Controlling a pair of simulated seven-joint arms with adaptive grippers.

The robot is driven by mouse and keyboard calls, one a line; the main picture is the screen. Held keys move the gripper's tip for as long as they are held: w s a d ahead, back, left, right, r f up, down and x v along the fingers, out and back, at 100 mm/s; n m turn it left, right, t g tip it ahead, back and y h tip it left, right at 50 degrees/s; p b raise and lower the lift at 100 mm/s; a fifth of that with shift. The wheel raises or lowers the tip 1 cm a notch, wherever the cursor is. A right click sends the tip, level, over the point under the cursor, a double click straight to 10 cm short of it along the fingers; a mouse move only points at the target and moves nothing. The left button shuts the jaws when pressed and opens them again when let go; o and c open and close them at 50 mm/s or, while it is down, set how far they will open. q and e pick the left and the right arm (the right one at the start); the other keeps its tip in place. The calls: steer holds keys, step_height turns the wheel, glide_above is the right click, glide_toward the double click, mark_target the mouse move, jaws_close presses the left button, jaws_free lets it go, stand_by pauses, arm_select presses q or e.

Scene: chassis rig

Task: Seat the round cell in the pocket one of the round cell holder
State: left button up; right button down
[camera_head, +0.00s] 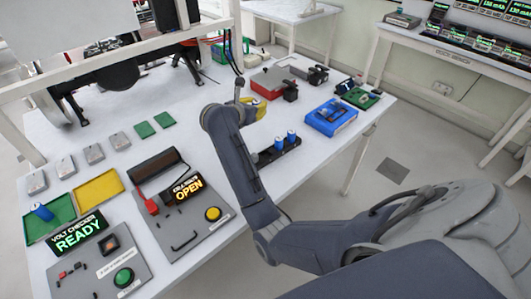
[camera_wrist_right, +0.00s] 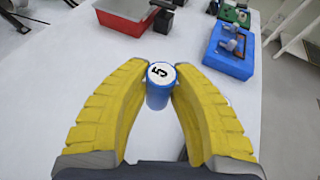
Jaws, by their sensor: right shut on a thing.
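My right gripper (camera_head: 257,108) has yellow fingers and is above the white table. In the right wrist view it is shut on a blue round cell (camera_wrist_right: 160,88), whose white top bears a dark mark like a 5. The cell stands roughly upright between the fingertips (camera_wrist_right: 161,82). The head view does not show this held cell clearly. A black round cell holder (camera_head: 277,151) lies on the table nearer than the gripper, partly behind my right forearm. Blue cells (camera_head: 280,143) stand in it. Which pocket is pocket one cannot be told. My left gripper is not in view.
A red bin (camera_head: 268,81) and a blue tray (camera_head: 325,122) stand beyond the holder. Another blue cell (camera_head: 42,211) lies in a green tray (camera_head: 62,212) at the left. The volt checker (camera_head: 78,236) reads READY; another panel (camera_head: 187,186) reads OPEN.

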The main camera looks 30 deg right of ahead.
steer(key=s+a+f+m+g+h, duration=0.25)
steer(key=s+m+g, duration=0.2)
steer(key=s, duration=0.65)
steer(key=shift+g+y, duration=0.25)
steer(key=shift+y, duration=0.2)
steer(key=shift+w+a+f, duration=0.1)
steer(key=shift+a+f, duration=0.05)
steer(key=shift+f, duration=1.15)
steer(key=shift+s+a+f, duration=0.1)
steer(key=shift+a+f, duration=0.1)
steer(key=shift+f, duration=1.1)
steer(key=shift+w+a+f, duration=0.1)
steer(key=shift+a+f, duration=0.05)
steer(key=shift+f, duration=1.15)
steer(key=shift+f, duration=0.15)
steer(key=c, duration=1.2)
jaws_free()
steer(key=shift+o, duration=0.2)
steer(key=shift+a+r, duration=0.15)
steer(key=shift+r, duration=0.05)
steer(key=shift+v, duration=1.85)
